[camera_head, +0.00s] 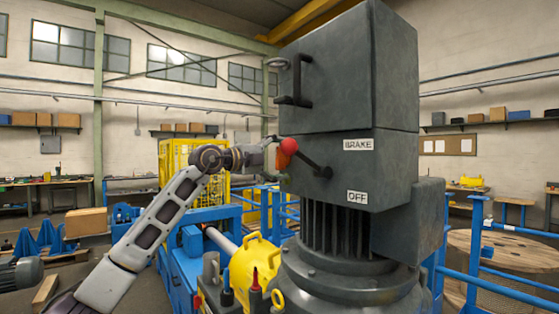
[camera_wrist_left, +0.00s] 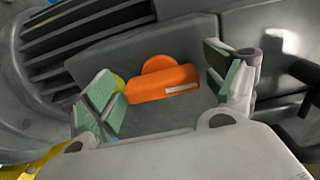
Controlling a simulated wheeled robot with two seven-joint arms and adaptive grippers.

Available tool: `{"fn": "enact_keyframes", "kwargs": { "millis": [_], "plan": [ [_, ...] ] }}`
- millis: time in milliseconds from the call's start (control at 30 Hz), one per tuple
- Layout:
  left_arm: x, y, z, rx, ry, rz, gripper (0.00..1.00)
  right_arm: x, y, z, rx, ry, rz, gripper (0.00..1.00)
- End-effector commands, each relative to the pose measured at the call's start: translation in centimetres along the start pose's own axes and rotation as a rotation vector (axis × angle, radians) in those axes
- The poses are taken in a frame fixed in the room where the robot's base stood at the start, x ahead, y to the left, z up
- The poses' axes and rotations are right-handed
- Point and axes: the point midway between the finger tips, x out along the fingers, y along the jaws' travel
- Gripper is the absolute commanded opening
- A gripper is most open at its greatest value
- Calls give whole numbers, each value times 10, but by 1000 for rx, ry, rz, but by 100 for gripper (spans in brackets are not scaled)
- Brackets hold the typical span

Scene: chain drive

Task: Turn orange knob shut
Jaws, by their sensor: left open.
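The orange knob (camera_wrist_left: 162,84) is a bar with a rounded disc behind it and a pale mark, on a grey panel in the left wrist view. Its bar lies nearly crosswise, slightly tilted. My left gripper (camera_wrist_left: 168,90) is open, with green-padded fingers on either side of the knob. The left finger appears close to the bar's end; a wider gap shows on the right. Contact cannot be told. In the head view, my left gripper (camera_head: 272,152) is at the left side of the grey machine housing (camera_head: 345,75), where the knob is largely hidden. My right gripper is not in view.
A black lever (camera_head: 312,164) with a red ball (camera_head: 289,146) stands out beside the gripper, near the BRAKE label (camera_head: 358,144). A black handle (camera_head: 294,88) is above. A yellow part (camera_head: 254,264) and a ribbed motor body (camera_head: 336,232) are below. Open air lies left.

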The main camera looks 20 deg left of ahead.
Motion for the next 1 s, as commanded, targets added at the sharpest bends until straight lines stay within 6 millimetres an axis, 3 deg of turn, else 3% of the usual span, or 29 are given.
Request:
{"fn": "enact_keyframes", "kwargs": {
  "millis": [200,467,1000],
  "plan": [
    [0,0,0,1,0,0,86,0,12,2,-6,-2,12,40],
    [-8,0,0,1,0,0,86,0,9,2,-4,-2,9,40],
    [-62,1,1,2,-2,1,86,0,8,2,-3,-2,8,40]
  ]
}}
